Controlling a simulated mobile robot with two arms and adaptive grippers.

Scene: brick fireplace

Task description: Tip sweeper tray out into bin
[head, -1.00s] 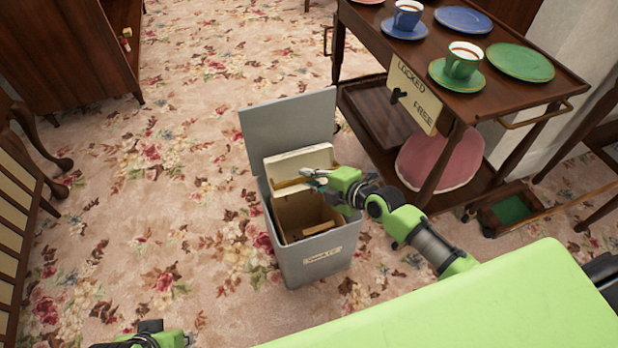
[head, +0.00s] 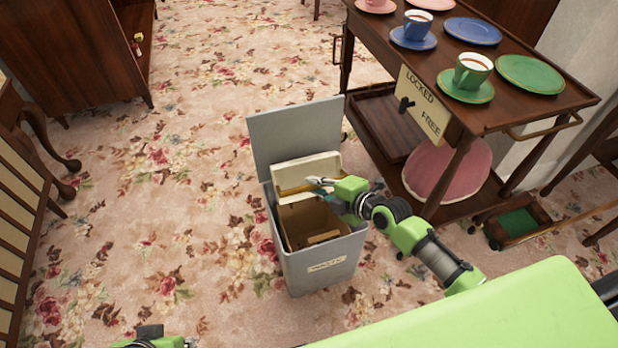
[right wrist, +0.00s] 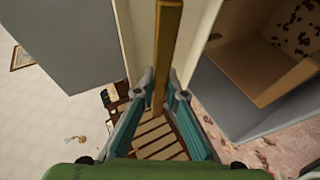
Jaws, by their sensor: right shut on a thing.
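The grey bin (head: 318,272) stands on the carpet with its lid (head: 296,137) open behind it. A pale cream tray (head: 305,172) with a yellowish edge is tilted up over the rear of the bin's mouth, against or near the lid. My right gripper (head: 322,184) is shut on the tray's edge. In the right wrist view, the fingers (right wrist: 160,95) pinch a thin yellow-brown strip of the tray (right wrist: 168,45). Whether dirt is left in the tray is not clear. My left gripper (head: 150,334) is only partly in view at the bottom edge.
A wooden trolley (head: 545,110) with cups and plates stands right of the bin, with a sign (head: 430,107) reading LOCKED and FREE. The sweeper (head: 510,222) stands at right. Carpet left of the bin is clear.

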